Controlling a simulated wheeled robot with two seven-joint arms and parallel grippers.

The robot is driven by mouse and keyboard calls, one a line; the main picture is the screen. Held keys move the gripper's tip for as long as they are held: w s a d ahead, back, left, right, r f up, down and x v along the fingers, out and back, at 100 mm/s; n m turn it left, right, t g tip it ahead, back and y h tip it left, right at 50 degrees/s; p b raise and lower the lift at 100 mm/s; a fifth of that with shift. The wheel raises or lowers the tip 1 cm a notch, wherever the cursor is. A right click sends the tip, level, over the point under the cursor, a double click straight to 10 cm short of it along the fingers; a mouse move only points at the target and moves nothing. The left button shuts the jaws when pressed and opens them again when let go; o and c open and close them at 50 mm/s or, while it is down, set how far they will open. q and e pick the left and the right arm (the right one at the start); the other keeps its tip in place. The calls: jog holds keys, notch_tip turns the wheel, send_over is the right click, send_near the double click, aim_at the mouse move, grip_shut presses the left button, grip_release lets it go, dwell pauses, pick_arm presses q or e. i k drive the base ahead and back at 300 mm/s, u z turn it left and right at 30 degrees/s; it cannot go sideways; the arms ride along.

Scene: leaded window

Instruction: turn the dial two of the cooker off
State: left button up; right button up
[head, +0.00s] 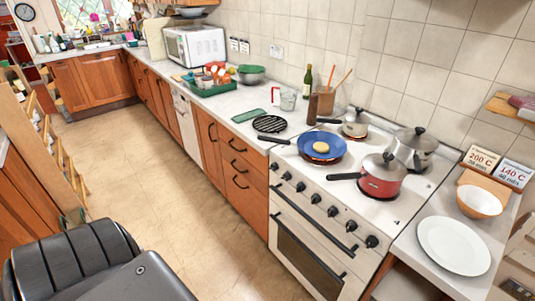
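The white cooker (300,228) stands at the right of the head view with a row of black dials along its upper front edge. Counting from the far left end, the second dial is a small black knob (287,176). I cannot read any markings by the dials, nor tell which one is numbered two or how it is turned. A blue pan (323,143) holding something round and yellowish, a red pot (381,178) and a steel pot (413,151) are on the hob. Neither of my grippers is in view.
A bar handle and a dark oven door (307,262) lie below the dials. The red pot's handle (344,177) points left over the hob. A white plate (453,246) and a bowl (479,202) stand right of the cooker. The floor (205,215) before it is clear.

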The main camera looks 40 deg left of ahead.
aim_at(286, 176)
jog(key=u, duration=1.15)
jog(key=k, duration=0.5)
jog(key=z, duration=1.1)
jog(key=i, duration=1.35)
jog(key=u, duration=0.75)
jog(key=i, duration=0.35)
jog(key=u, duration=0.25)
